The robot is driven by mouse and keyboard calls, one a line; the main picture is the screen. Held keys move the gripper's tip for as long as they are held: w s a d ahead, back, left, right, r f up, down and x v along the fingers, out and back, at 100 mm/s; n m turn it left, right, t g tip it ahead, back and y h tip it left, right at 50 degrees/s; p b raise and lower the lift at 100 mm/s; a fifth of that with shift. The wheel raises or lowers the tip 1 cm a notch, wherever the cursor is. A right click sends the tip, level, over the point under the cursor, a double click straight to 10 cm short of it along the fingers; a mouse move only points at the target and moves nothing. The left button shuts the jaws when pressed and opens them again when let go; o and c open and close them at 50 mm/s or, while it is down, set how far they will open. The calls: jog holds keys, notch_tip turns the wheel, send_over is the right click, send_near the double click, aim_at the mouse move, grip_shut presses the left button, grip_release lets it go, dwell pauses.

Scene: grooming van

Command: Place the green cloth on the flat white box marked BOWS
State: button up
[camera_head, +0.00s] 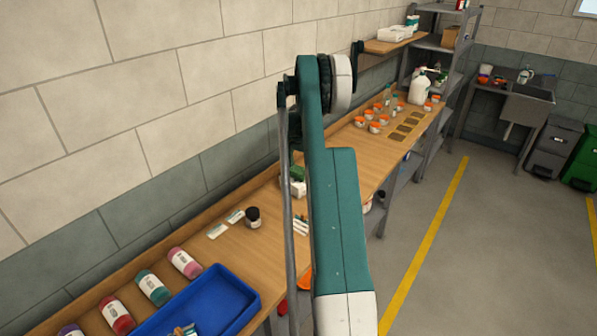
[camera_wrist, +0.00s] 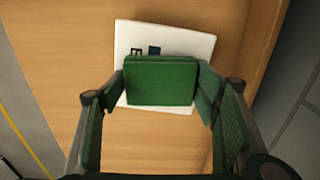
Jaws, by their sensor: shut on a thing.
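The green cloth (camera_wrist: 160,82), a folded block, is between the two fingers of my gripper (camera_wrist: 161,84) in the wrist view. My gripper is shut on it from both sides. The flat white box (camera_wrist: 190,42) lies behind and under the cloth on the wooden bench. Dark marks show on the box, but the word is partly hidden and not readable. The cloth covers the box's middle and near part; I cannot tell whether it touches the box. In the head view my arm hides most of this; a bit of green and white shows beside it.
Orange-and-white cups (camera_head: 374,127) and a white jug (camera_head: 419,88) stand farther along. Bare wood surrounds the white box in the wrist view.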

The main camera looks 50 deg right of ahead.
aim_at(298, 170)
jog(key=shift+f, duration=0.2)
jog(key=o, duration=0.9)
jog(key=shift+c, duration=0.2)
jog(key=shift+r, duration=0.2)
notch_tip(298, 170, up, 12)
jog(key=shift+b, duration=0.3)
jog(key=shift+a, duration=0.1)
dwell(0.3)
